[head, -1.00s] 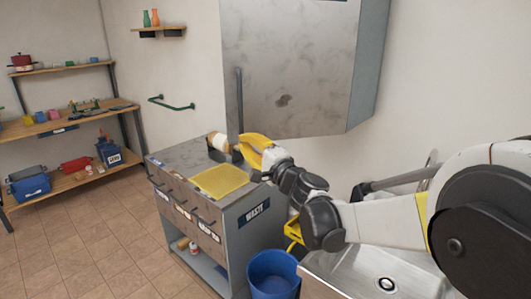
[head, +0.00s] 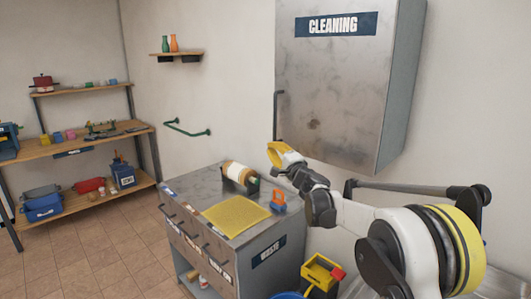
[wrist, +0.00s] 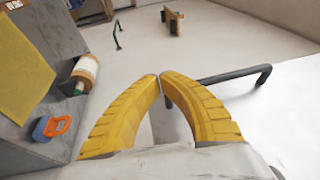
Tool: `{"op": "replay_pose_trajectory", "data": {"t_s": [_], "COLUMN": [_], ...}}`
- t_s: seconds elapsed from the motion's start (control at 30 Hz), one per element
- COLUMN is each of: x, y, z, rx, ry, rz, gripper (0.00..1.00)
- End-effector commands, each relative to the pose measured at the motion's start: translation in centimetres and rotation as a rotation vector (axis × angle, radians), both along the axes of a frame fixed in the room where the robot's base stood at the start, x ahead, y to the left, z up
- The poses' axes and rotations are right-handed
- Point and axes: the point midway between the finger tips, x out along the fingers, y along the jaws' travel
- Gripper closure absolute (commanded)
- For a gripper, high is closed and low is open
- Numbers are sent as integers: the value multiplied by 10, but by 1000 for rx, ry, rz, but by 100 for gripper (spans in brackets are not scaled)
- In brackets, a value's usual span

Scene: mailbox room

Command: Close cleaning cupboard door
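The cleaning cupboard (head: 330,85) hangs on the wall, grey and marked CLEANING. Its door front looks flush with the side panel along the right edge; I cannot see whether a gap stands at the left edge. The dark bar handle (head: 279,116) is upright near the door's lower left. It also shows in the wrist view as a dark handle (wrist: 235,75) on a pale surface, right of the fingers. My gripper (head: 273,152), with yellow fingers, is just below the handle in the head view. In the wrist view its fingertips (wrist: 159,76) meet, with nothing between them.
Below stands a grey waste cabinet (head: 272,262) with a yellow mat (head: 235,215), a roll (head: 237,172) and an orange-and-blue item (head: 278,200) on top. A green wall rail (head: 187,130) and small shelf (head: 175,54) are left. Shelving (head: 95,140) stands at far left.

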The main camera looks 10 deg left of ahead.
Motion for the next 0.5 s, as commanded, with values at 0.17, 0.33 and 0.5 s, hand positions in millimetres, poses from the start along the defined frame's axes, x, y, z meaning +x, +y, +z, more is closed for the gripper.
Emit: {"op": "replay_pose_trajectory", "data": {"t_s": [0.17,0.33,0.5], "x": [21,31,34], "y": [-9,-13,-16], "z": [1,0,0], "rx": [1,0,1], "ry": [1,0,2], "rz": [-1,-2,-6], "gripper": [100,100,100]}}
